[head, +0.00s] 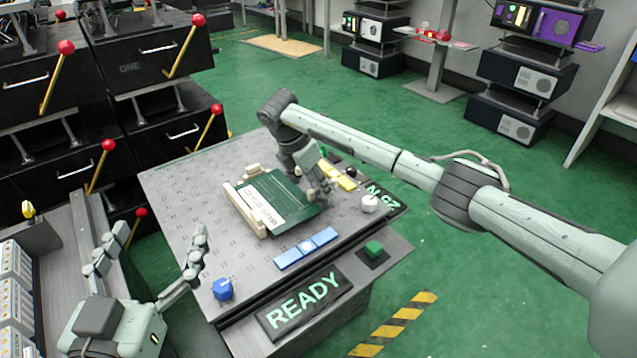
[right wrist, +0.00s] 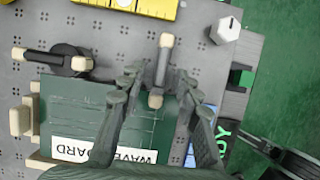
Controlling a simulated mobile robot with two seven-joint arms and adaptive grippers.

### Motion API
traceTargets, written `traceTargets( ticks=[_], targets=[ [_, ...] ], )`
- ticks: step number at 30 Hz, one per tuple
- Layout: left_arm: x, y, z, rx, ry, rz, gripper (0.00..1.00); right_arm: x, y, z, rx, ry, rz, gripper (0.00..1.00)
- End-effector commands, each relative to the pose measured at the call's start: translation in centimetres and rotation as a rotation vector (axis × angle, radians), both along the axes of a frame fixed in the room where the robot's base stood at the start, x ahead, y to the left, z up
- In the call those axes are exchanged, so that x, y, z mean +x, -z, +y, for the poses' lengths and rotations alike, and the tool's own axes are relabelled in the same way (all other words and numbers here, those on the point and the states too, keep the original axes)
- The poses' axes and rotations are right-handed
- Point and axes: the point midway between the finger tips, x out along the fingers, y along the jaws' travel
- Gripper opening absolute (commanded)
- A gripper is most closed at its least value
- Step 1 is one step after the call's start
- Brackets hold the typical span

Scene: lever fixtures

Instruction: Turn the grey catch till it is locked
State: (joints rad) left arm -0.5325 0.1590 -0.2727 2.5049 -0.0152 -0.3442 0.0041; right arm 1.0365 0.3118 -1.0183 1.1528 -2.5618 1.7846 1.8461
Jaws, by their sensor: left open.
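The green board with a white label (head: 280,203) lies on the grey perforated table; it also shows in the right wrist view (right wrist: 70,110). A dark grey catch with cream ends (right wrist: 163,72) stands at the board's edge in the right wrist view. My right gripper (head: 322,192) is over the board, its fingers (right wrist: 160,85) open on either side of this catch, with gaps visible. A second dark catch with cream ends and a round base (right wrist: 68,62) is to the left there. My left gripper (head: 160,235) is open and empty at the table's left side.
A READY sign (head: 302,302) is at the front. Red-knobbed levers (head: 55,75) stand at left.

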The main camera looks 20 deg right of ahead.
Motion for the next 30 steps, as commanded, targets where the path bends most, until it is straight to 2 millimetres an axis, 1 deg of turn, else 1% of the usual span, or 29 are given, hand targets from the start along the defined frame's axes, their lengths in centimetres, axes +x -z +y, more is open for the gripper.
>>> traceTargets(
  ticks=[2,5,8,15,18,21,25,30],
  targets=[
    [0.1,0.0,0.1,0.000,-0.003,0.000,0.84,0.0,-0.2,0.1,0.000,0.000,-0.001,0.33],
    [0.0,0.0,0.0,0.000,-0.002,0.000,0.84,-0.1,-1.0,0.4,0.000,-0.001,-0.002,0.33],
    [0.0,0.0,0.0,0.000,-0.002,0.001,0.84,-0.3,-2.6,1.0,-0.001,-0.002,-0.004,0.33],
    [0.0,0.0,0.0,0.000,-0.001,0.001,0.84,-0.9,-7.4,2.9,0.000,-0.002,-0.003,0.33],
    [0.0,0.0,0.0,0.000,-0.001,0.001,0.84,-1.2,-9.0,3.5,0.000,-0.002,-0.003,0.33],
    [0.0,0.1,0.0,0.000,-0.001,0.001,0.84,-1.3,-10.2,4.0,-0.001,0.001,-0.002,0.33],
    [0.0,0.1,0.0,0.000,0.000,0.001,0.84,-1.5,-11.0,4.3,0.000,0.000,-0.001,0.33],
    [0.0,0.0,0.0,0.000,0.000,0.001,0.84,-1.5,-11.1,4.4,0.000,0.000,0.000,0.33]
  ],
)
